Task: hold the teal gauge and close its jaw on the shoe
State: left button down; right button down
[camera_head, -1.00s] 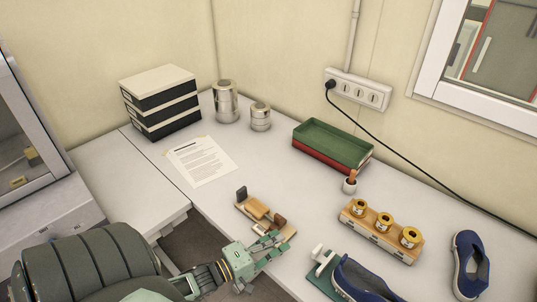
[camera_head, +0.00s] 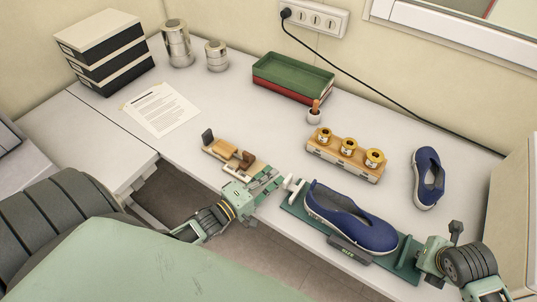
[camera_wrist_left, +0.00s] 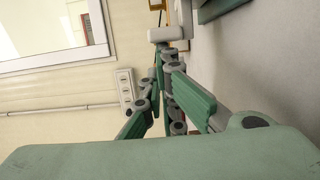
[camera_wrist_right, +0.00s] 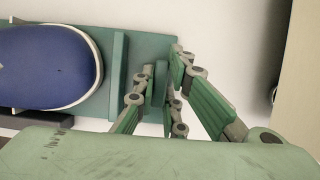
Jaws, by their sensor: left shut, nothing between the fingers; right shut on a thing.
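The teal gauge (camera_head: 297,211) lies along the front edge of the bench with the blue shoe (camera_head: 352,222) on its base. A white handle-like piece (camera_head: 293,186) stands at its left end, and an upright teal bar (camera_head: 408,256) stands at its right end, apart from the shoe's end. My left gripper (camera_head: 274,179) is shut and empty, its tips close to the white piece; contact is unclear. In the left wrist view the white piece (camera_wrist_left: 168,33) shows beyond the fingers. My right gripper (camera_wrist_right: 163,82) is shut on the right end of the gauge (camera_wrist_right: 150,50).
A wooden block with yellow-topped jars (camera_head: 345,159) stands behind the gauge. A second blue shoe (camera_head: 428,178) lies at right. A wooden device (camera_head: 230,153) is just behind my left gripper. A beige box (camera_head: 512,220) stands at the far right.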

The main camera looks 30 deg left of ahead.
aim_at(287, 177)
pick_arm(q)
jog(key=d, duration=0.3)
jog(key=shift+d, duration=0.3)
jog(key=shift+a, duration=0.1)
pick_arm(e)
jog(key=shift+a, duration=0.15)
